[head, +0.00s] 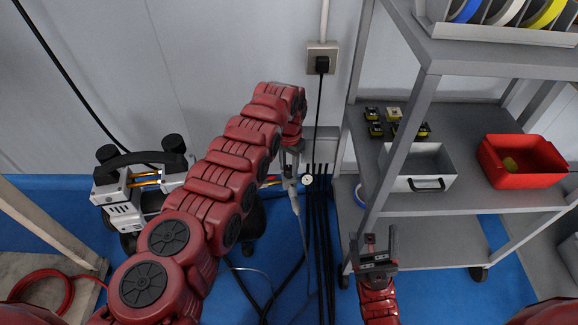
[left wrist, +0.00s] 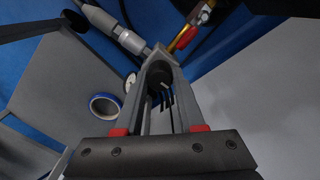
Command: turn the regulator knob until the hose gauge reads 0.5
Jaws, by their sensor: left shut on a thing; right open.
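The hose gauge (head: 307,180) is a small round white dial beside the regulator; its reading is too small to tell. In the left wrist view the gauge (left wrist: 130,82) shows edge-on. My left gripper (head: 290,160) points down at the regulator, and in the left wrist view its fingers (left wrist: 160,66) are closed around the dark regulator knob (left wrist: 160,77), which is mostly hidden by them. A grey hose fitting (left wrist: 128,38) runs off to the upper left. My right gripper (head: 375,250) is open and empty, low in front of the cart.
A grey shelf cart (head: 420,210) stands at the right, with a red bin (head: 522,160) and a grey bin (head: 417,168). A compressor (head: 122,200) sits behind my left arm. Dark hoses (head: 322,240) hang in the middle.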

